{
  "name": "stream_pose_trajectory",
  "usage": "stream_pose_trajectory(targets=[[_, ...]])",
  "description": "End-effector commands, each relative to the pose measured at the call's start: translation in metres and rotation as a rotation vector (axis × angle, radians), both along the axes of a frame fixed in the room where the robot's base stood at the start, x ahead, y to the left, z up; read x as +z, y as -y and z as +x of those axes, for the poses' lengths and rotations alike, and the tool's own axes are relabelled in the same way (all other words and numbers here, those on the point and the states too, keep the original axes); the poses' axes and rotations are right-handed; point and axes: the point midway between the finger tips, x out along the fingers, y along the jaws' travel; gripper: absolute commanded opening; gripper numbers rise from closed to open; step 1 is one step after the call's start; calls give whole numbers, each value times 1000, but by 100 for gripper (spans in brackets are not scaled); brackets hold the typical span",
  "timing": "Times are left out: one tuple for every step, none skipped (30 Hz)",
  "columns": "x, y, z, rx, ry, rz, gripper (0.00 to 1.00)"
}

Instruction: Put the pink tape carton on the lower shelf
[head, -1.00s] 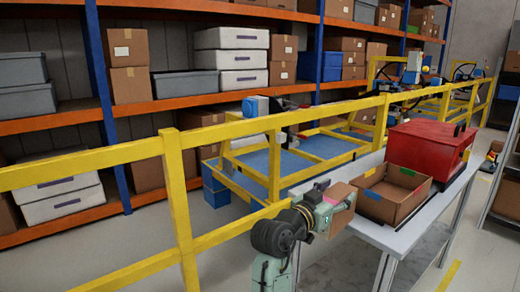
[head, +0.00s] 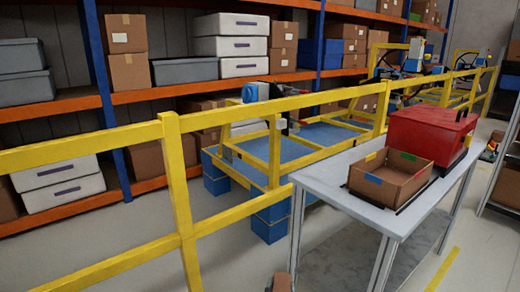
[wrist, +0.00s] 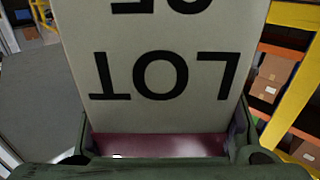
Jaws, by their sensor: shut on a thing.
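The carton (wrist: 165,75) fills the middle of the wrist view, a pale face with "LOT" printed upside down and a pink-maroon band at its lower edge. My gripper (wrist: 165,143) is shut on it, green fingers at both sides. In the head view my gripper is out of sight; a small brown patch (head: 281,283) at the bottom edge may be the carton's corner. The lower shelf (head: 360,258) is a grey board under the white table (head: 325,185), partly hidden by the tabletop and legs. I see nothing on its visible part.
An open cardboard box (head: 390,180) with coloured tabs and a red case (head: 432,135) stand on the table. A yellow railing (head: 180,200) crosses in front of tall racks with orange beams. A grey surface (wrist: 38,100) lies left of the carton in the wrist view.

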Motion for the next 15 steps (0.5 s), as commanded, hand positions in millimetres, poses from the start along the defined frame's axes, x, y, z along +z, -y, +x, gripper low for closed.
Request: stream_pose_trajectory(targets=[[-12, -6, -7, 14, -1, -1, 2], [-20, -9, -11, 23, -2, -1, 2], [-29, -13, -16, 33, -3, -1, 2], [-35, -17, -20, 42, -1, -1, 2], [-41, -21, -24, 50, -2, -1, 2], [-51, -27, -30, 61, -3, 0, 2], [-57, -31, -35, 69, -2, 0, 2], [-62, -35, -39, 77, -1, 1, 2], [-72, -41, -46, 87, -2, 0, 2], [-77, -45, -50, 94, -2, 0, 2], [-82, -49, -55, 101, -1, 0, 2], [-89, -54, -61, 109, -1, 1, 2], [-93, -58, -65, 115, 0, 1, 2], [-97, -61, -68, 119, 0, 0, 2], [-100, -64, -72, 124, 2, -1, 2]])
